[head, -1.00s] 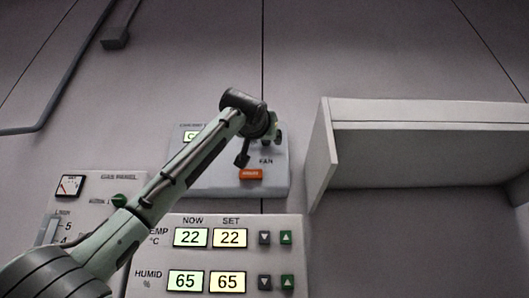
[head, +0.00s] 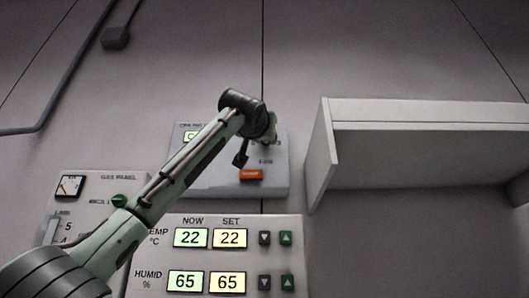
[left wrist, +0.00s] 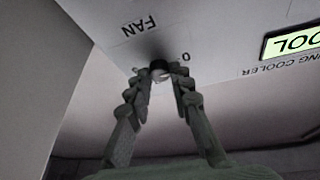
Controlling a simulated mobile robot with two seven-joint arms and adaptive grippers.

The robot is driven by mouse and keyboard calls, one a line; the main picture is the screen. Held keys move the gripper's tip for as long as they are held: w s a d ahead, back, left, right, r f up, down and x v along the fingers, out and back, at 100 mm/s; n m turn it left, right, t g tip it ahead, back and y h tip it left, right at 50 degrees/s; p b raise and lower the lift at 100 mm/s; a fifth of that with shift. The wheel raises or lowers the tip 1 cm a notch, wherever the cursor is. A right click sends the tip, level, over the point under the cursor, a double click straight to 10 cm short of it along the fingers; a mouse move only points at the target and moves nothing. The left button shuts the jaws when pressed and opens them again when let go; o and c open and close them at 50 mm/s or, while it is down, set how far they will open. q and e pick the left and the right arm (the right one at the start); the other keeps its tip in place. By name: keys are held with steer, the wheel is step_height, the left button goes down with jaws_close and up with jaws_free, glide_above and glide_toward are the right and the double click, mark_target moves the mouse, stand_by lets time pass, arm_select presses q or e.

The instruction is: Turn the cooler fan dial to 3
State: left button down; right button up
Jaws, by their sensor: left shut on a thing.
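The cooler panel (head: 275,182) is a pale grey box on the wall, with a lit display, a FAN label and an orange button. My left gripper (left wrist: 160,80) is shut on the dial, one finger on each side. In the head view, my left wrist and gripper (head: 270,128) cover the dial, so its pointer setting cannot be read. My right gripper is not in view.
Below is a climate panel (head: 212,256) with temperature and humidity readouts and arrow buttons. A gas panel (head: 110,187) is at the left, partly behind my arm. A white open shelf (head: 425,112) juts out at the right, close to the cooler panel.

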arm_select(q)
steer(key=shift+m, duration=0.3)
steer(key=shift+a+r+m+g+h, duration=0.1)
steer(key=shift+m+g+h, duration=0.4)
steer(key=shift+m, duration=0.85)
steer(key=shift+a+m+g+h, duration=0.1)
steer(key=shift+m+g+h, duration=0.45)
steer(key=shift+m, duration=0.85)
steer(key=shift+r+m+g+h, duration=0.1)
steer(key=shift+m+g+h, duration=0.4)
steer(key=shift+m, duration=0.85)
steer(key=c, duration=1.3)
jaws_free()
steer(key=shift+c, duration=0.2)
steer(key=v, duration=1.2)
steer(key=shift+f, duration=0.25)
steer(key=shift+w+a, duration=0.1)
